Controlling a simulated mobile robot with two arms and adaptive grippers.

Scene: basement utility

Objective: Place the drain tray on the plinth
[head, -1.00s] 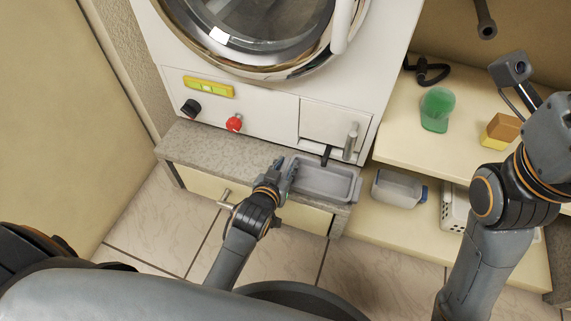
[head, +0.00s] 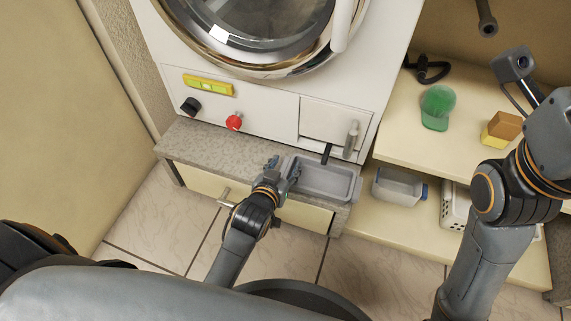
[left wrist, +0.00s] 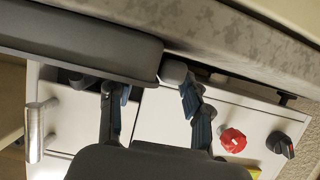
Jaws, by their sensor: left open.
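The drain tray (head: 325,195) is a shallow grey open box. It sits on the right part of the speckled grey plinth (head: 225,147), in front of the white machine, beneath a small black spout (head: 327,153). My left gripper (head: 282,168) is at the tray's left end with its fingers spread. In the left wrist view the tray (left wrist: 75,40) spans the upper left, and my open left fingers (left wrist: 152,98) are near its end, with no clear grip on it. The plinth (left wrist: 225,35) shows there too. My right arm is at the right; its gripper is not clearly seen.
The machine has a red knob (head: 234,122), a black knob (head: 190,107) and a handle (head: 351,139) near the tray. A grey bin (head: 398,187) stands below. The plinth's left part is clear.

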